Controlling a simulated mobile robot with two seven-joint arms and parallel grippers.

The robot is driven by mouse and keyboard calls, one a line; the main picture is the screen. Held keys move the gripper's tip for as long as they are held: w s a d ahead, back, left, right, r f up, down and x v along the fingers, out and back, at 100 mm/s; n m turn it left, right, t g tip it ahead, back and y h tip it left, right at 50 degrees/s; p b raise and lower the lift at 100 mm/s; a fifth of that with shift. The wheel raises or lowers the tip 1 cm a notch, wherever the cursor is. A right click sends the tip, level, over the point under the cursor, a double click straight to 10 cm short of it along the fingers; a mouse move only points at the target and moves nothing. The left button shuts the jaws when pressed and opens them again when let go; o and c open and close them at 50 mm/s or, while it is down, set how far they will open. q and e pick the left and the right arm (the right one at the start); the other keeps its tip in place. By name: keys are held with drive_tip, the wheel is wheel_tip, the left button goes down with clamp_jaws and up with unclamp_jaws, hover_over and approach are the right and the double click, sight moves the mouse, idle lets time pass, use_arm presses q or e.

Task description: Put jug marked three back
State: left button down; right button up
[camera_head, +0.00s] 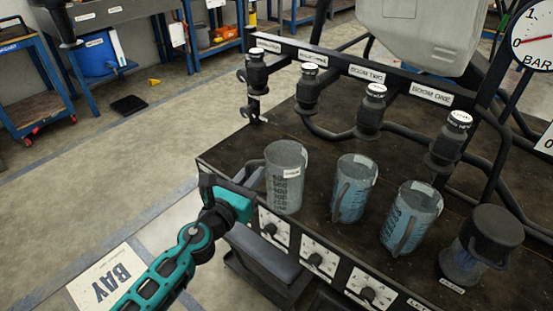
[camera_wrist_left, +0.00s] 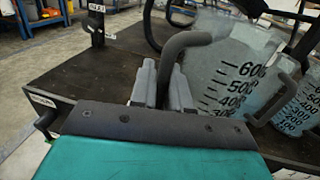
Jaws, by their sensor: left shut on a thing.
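My left gripper (camera_head: 238,200) is at the front left corner of the dark bench. Its fingers (camera_wrist_left: 164,88) are shut on the grey handle of the leftmost measuring jug (camera_head: 286,182), which also shows in the left wrist view (camera_wrist_left: 225,70). This jug is clear and greyish, with black graduations and a small white label too small to read surely. It looks nearly upright; I cannot tell whether its base touches the bench. Two other jugs, a middle one (camera_head: 352,195) and a right one (camera_head: 409,222), stand on the bench with bluish contents. My right gripper is not in view.
Black capped nozzles (camera_head: 310,88) hang from a labelled rail (camera_head: 366,74) behind the jugs. A panel with knobs (camera_head: 316,260) runs along the front edge. The bench's back left (camera_head: 225,157) is bare.

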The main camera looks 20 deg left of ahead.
use_arm(q)
drive_tip(key=w+f+b, duration=0.1)
drive_tip(key=w, duration=0.2)
drive_tip(key=w+d+f+b, duration=0.1)
drive_tip(key=w, duration=0.2)
drive_tip(key=w+f+b, duration=0.1)
drive_tip(key=w+b, duration=0.1)
drive_tip(key=w, duration=0.2)
drive_tip(key=shift+d+f, duration=0.25)
drive_tip(key=shift+f, duration=0.05)
drive_tip(key=shift+f, duration=0.2)
drive_tip(key=c, duration=1.1)
unclamp_jaws()
drive_tip(key=shift+r, duration=0.1)
